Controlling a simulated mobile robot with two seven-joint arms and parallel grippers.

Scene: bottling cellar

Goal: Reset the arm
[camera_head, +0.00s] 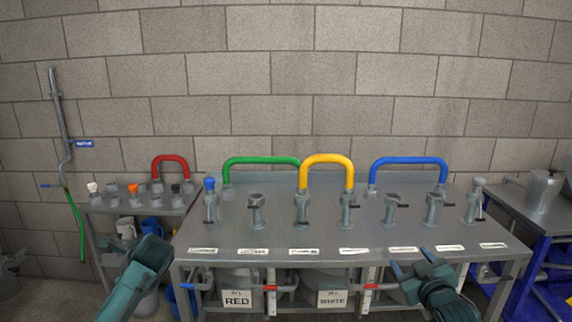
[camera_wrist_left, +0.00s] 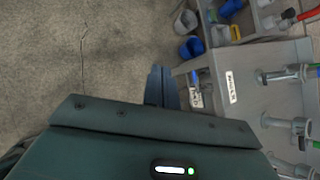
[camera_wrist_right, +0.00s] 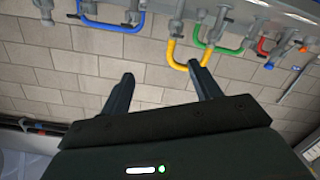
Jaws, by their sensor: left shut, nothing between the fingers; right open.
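My left arm comes in from the left in the head view, in front of the table's left end; its fingers are hard to make out there. In the left wrist view my left gripper (camera_wrist_left: 161,72) is shut and empty, its two fingers together over the floor beside the table. My right gripper (camera_head: 411,262) is open and empty, at the table's front edge right of the middle, fingers pointing up and left. In the right wrist view the right gripper (camera_wrist_right: 162,72) has its fingers wide apart, with nothing between them.
A steel table (camera_head: 290,230) carries several valve posts and green (camera_head: 262,161), yellow (camera_head: 327,159) and blue (camera_head: 408,162) hose loops. A side shelf (camera_head: 105,208) holds a red loop (camera_head: 171,160) and small fittings. Labels "RED" (camera_head: 237,299) and "WHITE" (camera_head: 332,299) hang below. A steel container (camera_head: 541,190) stands right.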

